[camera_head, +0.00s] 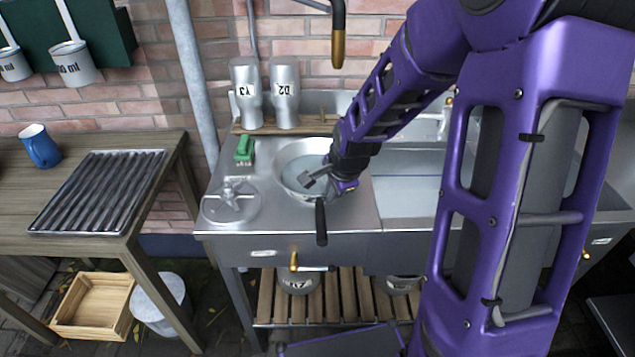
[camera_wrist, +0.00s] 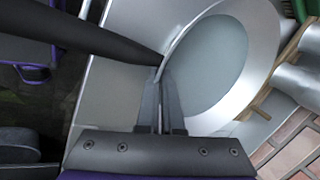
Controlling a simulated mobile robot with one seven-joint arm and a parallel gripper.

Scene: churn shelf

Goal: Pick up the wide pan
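The wide pan (camera_head: 287,172) is a round, shallow metal pan with a grey inside, at the left part of the steel counter. Its long black handle (camera_head: 321,222) points toward the front and reaches past the counter's front edge. My gripper (camera_head: 310,178) comes down from the right at the pan's right side. In the wrist view the pan (camera_wrist: 215,65) fills the upper right and the handle (camera_wrist: 95,35) runs to the upper left. The fingers (camera_wrist: 162,95) are close together with the pan's rim between them, next to the handle's root. Whether the pan touches the counter is unclear.
A green-topped object (camera_head: 244,150) and a round metal piece with a knob (camera_head: 231,202) stand left of the pan. Two metal bottles (camera_head: 265,92) stand behind. A wooden table (camera_head: 100,190) stands left.

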